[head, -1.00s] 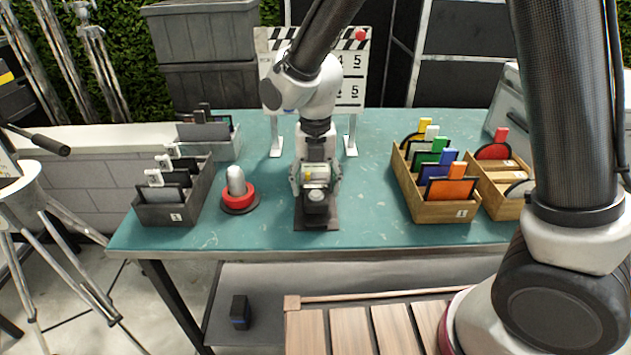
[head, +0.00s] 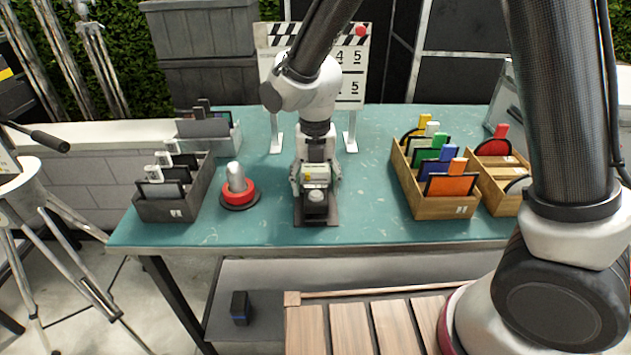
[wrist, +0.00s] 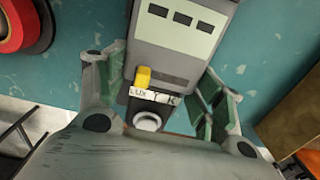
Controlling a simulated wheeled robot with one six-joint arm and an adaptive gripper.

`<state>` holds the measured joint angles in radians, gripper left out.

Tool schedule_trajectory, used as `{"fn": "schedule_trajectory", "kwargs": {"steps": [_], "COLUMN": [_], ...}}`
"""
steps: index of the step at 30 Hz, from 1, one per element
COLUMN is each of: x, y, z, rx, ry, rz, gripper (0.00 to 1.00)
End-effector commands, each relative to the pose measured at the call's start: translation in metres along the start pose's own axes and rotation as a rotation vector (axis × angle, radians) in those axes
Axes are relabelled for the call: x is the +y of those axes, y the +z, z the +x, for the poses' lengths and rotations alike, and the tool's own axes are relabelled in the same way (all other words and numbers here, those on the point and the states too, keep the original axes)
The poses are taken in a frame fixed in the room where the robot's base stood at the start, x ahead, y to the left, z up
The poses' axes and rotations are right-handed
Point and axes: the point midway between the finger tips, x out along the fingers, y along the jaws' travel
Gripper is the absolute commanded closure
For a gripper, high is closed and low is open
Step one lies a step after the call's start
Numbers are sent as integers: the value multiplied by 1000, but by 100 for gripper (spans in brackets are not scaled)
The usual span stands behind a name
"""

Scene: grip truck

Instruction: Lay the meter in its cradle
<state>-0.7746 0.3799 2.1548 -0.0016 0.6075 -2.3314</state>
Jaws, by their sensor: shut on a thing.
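The meter (wrist: 176,35) is a pale grey box with dark windows, a yellow button, a "LUX" label and a white dome at its near end. It also shows in the head view (head: 317,172). My gripper (wrist: 160,92) is shut on the meter, one finger on each side; it is also in the head view (head: 315,182). The dark cradle (head: 331,219) stands at the table's front middle, directly below the meter and gripper. The gripper and meter hide most of the cradle, so I cannot tell whether the meter touches it.
A red-ringed lamp (head: 238,194) stands left of the cradle, beside a dark box of cards (head: 180,208). Wooden boxes of coloured cards (head: 440,208) stand at the right. A clapperboard (head: 351,85) is behind. Bare teal tabletop (head: 372,200) lies between cradle and wooden boxes.

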Motion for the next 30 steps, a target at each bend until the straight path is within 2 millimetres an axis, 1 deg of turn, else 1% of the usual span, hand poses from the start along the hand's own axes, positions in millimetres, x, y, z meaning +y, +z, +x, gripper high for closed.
{"fn": "schedule_trajectory", "kwargs": {"steps": [5,23,24,27,30], "x": [0,0,0,0,0], "y": [0,0,0,0,0], "z": [2,19,19,19,19], "rx": [-1,-1,-1,-1,-1], "ry": [0,1,1,1,1], "rz": [0,0,0,0,0], "gripper": [66,66,25,7,7]}}
